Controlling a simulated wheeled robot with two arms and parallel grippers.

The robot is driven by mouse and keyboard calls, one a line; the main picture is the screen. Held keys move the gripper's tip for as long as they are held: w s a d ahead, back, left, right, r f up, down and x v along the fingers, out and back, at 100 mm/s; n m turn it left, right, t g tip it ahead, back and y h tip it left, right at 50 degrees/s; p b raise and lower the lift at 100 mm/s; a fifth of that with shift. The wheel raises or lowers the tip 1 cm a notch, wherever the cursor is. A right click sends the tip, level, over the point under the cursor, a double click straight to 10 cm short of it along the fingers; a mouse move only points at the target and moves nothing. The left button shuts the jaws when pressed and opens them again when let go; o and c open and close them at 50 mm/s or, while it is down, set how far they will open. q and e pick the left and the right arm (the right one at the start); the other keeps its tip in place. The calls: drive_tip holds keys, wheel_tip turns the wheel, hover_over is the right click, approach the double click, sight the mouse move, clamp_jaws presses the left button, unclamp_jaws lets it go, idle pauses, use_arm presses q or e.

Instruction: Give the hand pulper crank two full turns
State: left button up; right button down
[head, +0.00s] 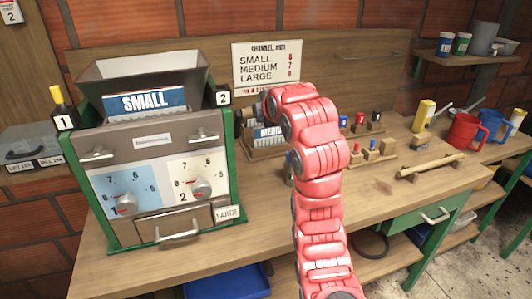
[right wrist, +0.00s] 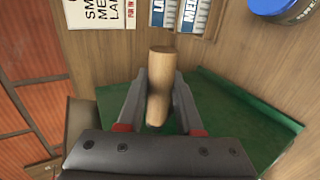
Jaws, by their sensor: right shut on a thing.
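The hand pulper (head: 140,150) stands at the left of the bench, with a green frame, a grey hopper and two dials. Its crank is on the right side, mostly hidden by my right arm in the head view. The wooden crank handle (right wrist: 162,65) shows in the right wrist view, between the two fingers of my right gripper (right wrist: 159,95). The fingers are shut on it. My left gripper is not in view.
A channel sign (head: 267,66) stands behind the bench. A card rack (head: 268,142) and small peg blocks (head: 373,148) are right of the pulper. A wooden rod (head: 430,166), a red mug (head: 465,132) and a blue mug (head: 492,125) lie further right. The front bench top is clear.

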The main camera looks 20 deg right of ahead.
drive_tip(key=shift+d, duration=0.3)
drive_tip(key=shift+s+f, duration=0.3)
drive_tip(key=shift+f, duration=0.1)
drive_tip(key=shift+s+a+f+p, duration=0.1)
drive_tip(key=shift+s+f+p, duration=0.85)
drive_tip(key=shift+s, duration=0.1)
drive_tip(key=shift+f, duration=0.1)
drive_tip(key=f, duration=0.1)
drive_tip(key=s+f+b, duration=0.1)
drive_tip(key=f, duration=0.1)
drive_tip(key=shift+s+a+f, duration=0.15)
drive_tip(key=shift+s+a, duration=0.05)
drive_tip(key=shift+s, duration=0.05)
